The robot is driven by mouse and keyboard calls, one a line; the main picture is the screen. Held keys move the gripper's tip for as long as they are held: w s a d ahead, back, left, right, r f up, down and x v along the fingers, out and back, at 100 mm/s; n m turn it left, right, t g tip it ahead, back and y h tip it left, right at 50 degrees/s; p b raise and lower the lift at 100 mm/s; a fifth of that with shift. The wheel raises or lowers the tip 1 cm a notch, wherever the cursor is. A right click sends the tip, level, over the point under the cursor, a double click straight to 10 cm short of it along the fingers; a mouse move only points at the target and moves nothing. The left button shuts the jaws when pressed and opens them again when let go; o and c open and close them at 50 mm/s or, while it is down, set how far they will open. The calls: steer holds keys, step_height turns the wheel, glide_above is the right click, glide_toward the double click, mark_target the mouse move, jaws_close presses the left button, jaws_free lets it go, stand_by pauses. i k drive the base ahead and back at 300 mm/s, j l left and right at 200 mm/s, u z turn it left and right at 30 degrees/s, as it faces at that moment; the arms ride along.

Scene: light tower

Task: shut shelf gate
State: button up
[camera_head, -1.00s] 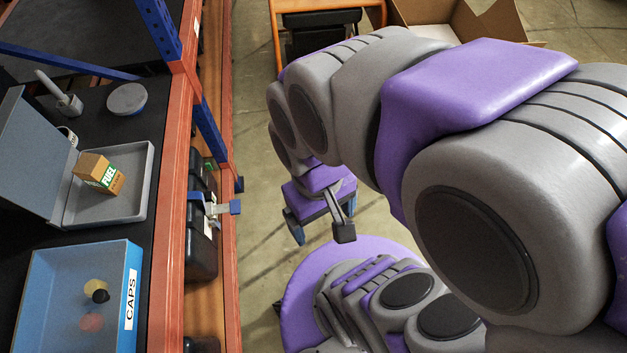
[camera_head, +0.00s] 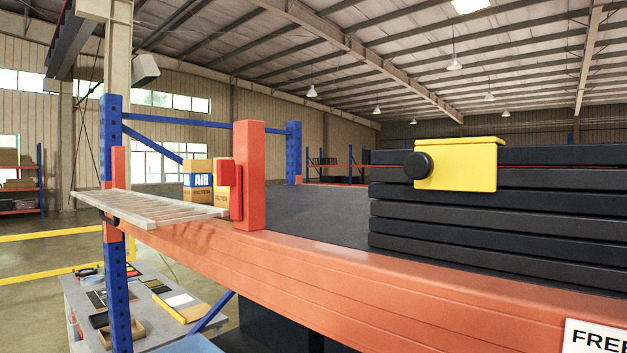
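The shelf gate (camera_head: 150,207) is a pale grey slatted panel in the left half of the now view. It lies roughly flat at the edge of the upper shelf, between a thin orange post (camera_head: 118,168) at left and a thick orange post (camera_head: 250,176) at right. A red latch-like part (camera_head: 236,192) sits on the thick post near the gate's right end. Whether it touches the gate I cannot tell. My gripper is not in view now, so its distance from the gate is not shown.
Filter boxes (camera_head: 197,181) stand behind the gate. An orange beam (camera_head: 330,277) runs along the shelf front. Black stacked slabs with a yellow bracket (camera_head: 457,165) and black knob stand at right. A workbench (camera_head: 160,300) with tools is below left.

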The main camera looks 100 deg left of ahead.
mark_target(124, 205)
steer(key=l+u, duration=0.15)
steer(key=u, duration=3.65)
steer(key=i+j, duration=0.05)
steer(key=j, duration=0.05)
